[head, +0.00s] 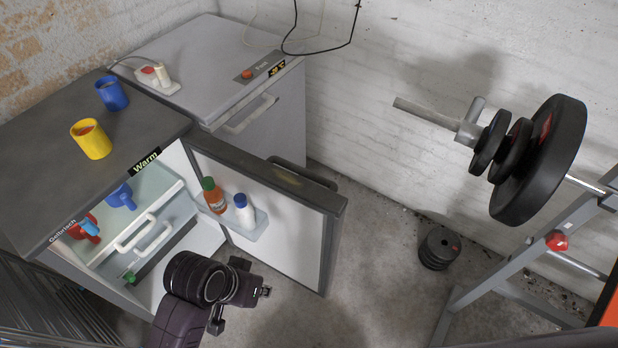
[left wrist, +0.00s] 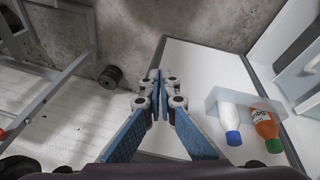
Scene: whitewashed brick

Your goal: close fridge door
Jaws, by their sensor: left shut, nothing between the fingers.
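The fridge door (head: 300,222) stands wide open, swung out from the dark-topped fridge (head: 45,150), its white inner face turned toward me. A door shelf holds an orange bottle (head: 213,196) and a white bottle (head: 244,210). My left gripper (head: 266,291) is in front of the door's inner side, low and near its free end; I cannot tell whether it touches. In the left wrist view the gripper (left wrist: 160,76) is shut and empty, pointing along the door's white inner face (left wrist: 205,75), with the bottles to the right. My right gripper is out of view.
Blue (head: 112,94) and yellow (head: 91,139) cups stand on the fridge top. A closed grey freezer (head: 222,65) stands behind the door. A barbell rack (head: 475,255) is at right, with weight plates (head: 440,248) on the floor. Floor between door and rack is mostly clear.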

